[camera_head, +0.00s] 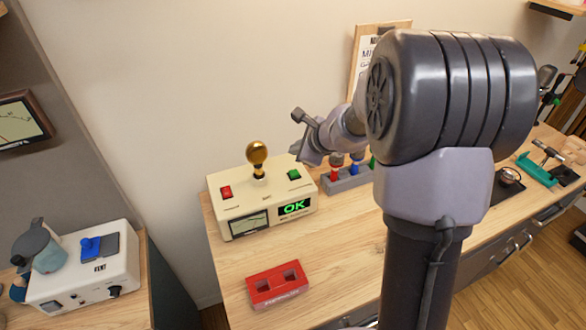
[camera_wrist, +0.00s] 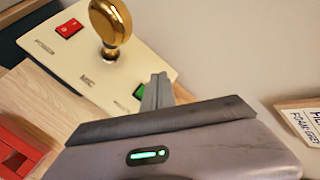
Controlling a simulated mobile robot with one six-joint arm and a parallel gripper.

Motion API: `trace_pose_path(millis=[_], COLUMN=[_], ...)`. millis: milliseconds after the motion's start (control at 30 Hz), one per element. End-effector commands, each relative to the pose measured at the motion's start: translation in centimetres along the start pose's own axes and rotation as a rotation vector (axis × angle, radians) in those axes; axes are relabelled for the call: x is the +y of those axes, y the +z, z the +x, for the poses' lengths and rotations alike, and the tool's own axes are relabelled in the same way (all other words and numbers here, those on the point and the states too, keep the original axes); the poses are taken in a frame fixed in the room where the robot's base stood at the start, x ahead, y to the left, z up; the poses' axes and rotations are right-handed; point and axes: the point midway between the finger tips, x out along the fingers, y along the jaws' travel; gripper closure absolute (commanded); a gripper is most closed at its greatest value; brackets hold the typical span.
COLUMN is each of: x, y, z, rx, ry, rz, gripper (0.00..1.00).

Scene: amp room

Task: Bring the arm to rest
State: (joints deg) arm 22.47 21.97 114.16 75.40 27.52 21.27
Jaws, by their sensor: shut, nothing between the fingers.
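My arm stands large in the centre right of the head view and hides part of the bench. My gripper (camera_head: 306,156) is raised at the right end of the cream box, near the green button, and points left in the picture. In the wrist view its fingers (camera_wrist: 157,92) are together with nothing between them, seen over the cream box's right edge. I cannot tell whether the fingers touch the box. The cream box (camera_head: 222,201) has a gold bulb-shaped knob (camera_head: 257,155), a red switch (camera_head: 226,192), a green button (camera_head: 294,174) and a lit OK display (camera_head: 294,207).
A red block with two holes (camera_head: 278,286) lies at the bench front. A grey rack (camera_head: 347,180) with coloured pieces stands close right of my gripper. A sign (camera_head: 366,60) leans on the wall. A white device (camera_head: 85,270) stands on the left counter. Bare wood (camera_head: 345,245) lies between.

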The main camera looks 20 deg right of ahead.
Motion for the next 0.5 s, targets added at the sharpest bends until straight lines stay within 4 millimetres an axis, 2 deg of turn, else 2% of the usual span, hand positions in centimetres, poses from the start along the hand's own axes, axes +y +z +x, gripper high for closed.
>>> trace_pose_path(millis=[167, 267, 367, 400, 467, 500], x=[0.1, 1.4, 6.3, 9.3, 14.3, 17.5], y=[0.1, 2.6, 7.6, 9.2, 10.3, 10.2], z=[-0.1, -1.8, -6.6, -9.0, -12.7, -15.0], rx=[-0.002, -0.037, -0.112, -0.141, -0.173, -0.183], ry=[0.001, 0.017, 0.068, 0.097, 0.142, 0.169], rz=[-0.006, -0.128, -0.454, -0.624, -0.884, -1.053], gripper=[1.0, 1.0, 1.0, 1.0, 1.0, 1.0])
